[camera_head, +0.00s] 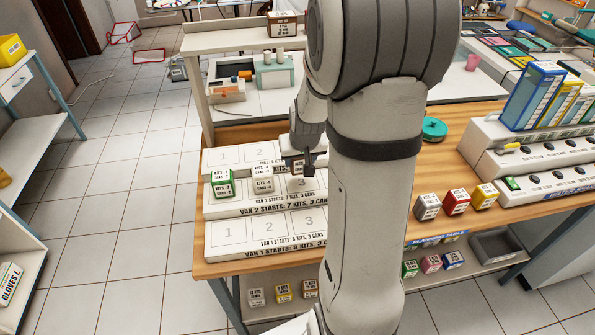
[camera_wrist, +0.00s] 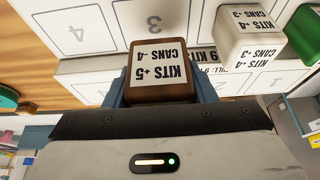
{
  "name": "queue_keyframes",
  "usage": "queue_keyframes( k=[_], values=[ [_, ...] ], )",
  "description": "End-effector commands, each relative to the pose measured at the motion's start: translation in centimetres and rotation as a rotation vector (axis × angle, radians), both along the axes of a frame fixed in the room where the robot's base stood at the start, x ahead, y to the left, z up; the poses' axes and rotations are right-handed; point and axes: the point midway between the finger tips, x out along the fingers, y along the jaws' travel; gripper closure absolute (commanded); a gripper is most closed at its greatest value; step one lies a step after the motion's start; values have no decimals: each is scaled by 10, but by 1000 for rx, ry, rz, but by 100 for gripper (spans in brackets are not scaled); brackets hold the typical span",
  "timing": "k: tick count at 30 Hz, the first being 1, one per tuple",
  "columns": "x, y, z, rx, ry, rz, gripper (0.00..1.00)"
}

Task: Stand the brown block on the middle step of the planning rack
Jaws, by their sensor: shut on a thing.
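The brown block (camera_wrist: 162,70), labelled "KITS +5 CANS -4", is between the fingers of my gripper (camera_wrist: 163,90) in the wrist view. In the head view my gripper (camera_head: 298,160) is over the right part of the visible planning rack (camera_head: 240,209), with the dark block (camera_head: 308,168) partly hidden under it. The white rack has three steps with numbered slots. On its middle step, "VAN 2", a green block (camera_head: 222,184) stands on the left and a white block (camera_head: 262,179) beside it. I cannot tell whether the brown block touches the rack.
My arm hides the rack's right end. Grey (camera_head: 428,207), red (camera_head: 456,201) and yellow (camera_head: 484,196) blocks stand on the wooden table to the right. The rack's front step (camera_head: 240,249) looks empty where visible. Another brown block (camera_head: 283,24) sits on the high shelf behind.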

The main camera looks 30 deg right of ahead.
Motion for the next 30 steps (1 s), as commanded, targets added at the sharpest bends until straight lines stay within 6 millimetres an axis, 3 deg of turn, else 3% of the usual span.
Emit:
queue_keyframes(
  k=[12, 24, 25, 30],
  values=[
    [-2, -6, -49, 0, -1, -15, 74],
    [-2, -7, -55, 0, -2, -16, 74],
    [-2, -7, -55, 0, -2, -16, 48],
    [-2, -7, -54, 0, -2, -17, 35]
  ],
)
